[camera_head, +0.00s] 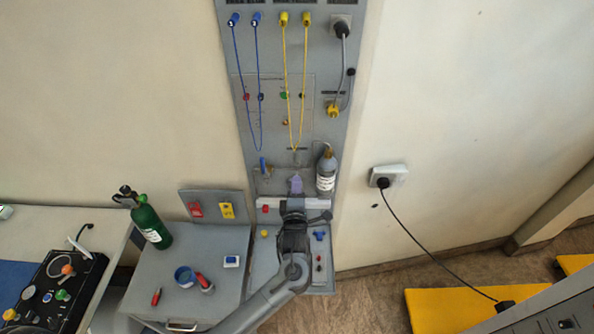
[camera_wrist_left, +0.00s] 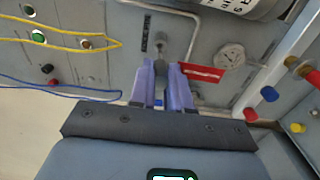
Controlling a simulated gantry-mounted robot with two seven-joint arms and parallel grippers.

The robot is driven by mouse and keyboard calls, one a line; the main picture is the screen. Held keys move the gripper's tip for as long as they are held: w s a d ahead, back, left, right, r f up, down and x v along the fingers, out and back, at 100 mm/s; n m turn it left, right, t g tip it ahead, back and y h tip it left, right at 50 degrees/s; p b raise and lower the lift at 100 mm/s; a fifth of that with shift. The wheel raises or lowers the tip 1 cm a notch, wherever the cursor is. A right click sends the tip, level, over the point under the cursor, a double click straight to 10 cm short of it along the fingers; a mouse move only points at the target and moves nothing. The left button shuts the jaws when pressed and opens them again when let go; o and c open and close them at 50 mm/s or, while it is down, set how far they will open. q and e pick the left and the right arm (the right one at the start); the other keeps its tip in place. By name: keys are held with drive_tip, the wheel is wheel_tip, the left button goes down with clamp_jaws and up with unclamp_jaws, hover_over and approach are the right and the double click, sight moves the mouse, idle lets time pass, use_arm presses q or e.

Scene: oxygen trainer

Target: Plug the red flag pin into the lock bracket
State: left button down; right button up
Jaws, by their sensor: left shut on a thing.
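My left gripper (camera_head: 296,184) is in front of the lower part of the grey panel. In the left wrist view its two purple fingers (camera_wrist_left: 162,85) are shut on the red flag pin. The red flag (camera_wrist_left: 200,72) with white lettering sticks out to the right of the fingers; the pin itself is mostly hidden between them. A small grey fitting (camera_wrist_left: 162,50) on the panel, apparently the lock bracket, is just beyond the fingertips. I cannot tell whether the pin touches it. In the head view the flag is not clearly visible. My right gripper is not in view.
A grey cylinder (camera_head: 326,172) stands right of my gripper. Yellow cords (camera_head: 296,120) and blue cords (camera_head: 247,90) hang above. A round gauge (camera_wrist_left: 230,57) and a blue knob (camera_wrist_left: 269,94) lie to the right. A green bottle (camera_head: 150,225) stands on the left bench.

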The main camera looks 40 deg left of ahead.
use_arm(q)
drive_tip(key=shift+v, duration=0.9)
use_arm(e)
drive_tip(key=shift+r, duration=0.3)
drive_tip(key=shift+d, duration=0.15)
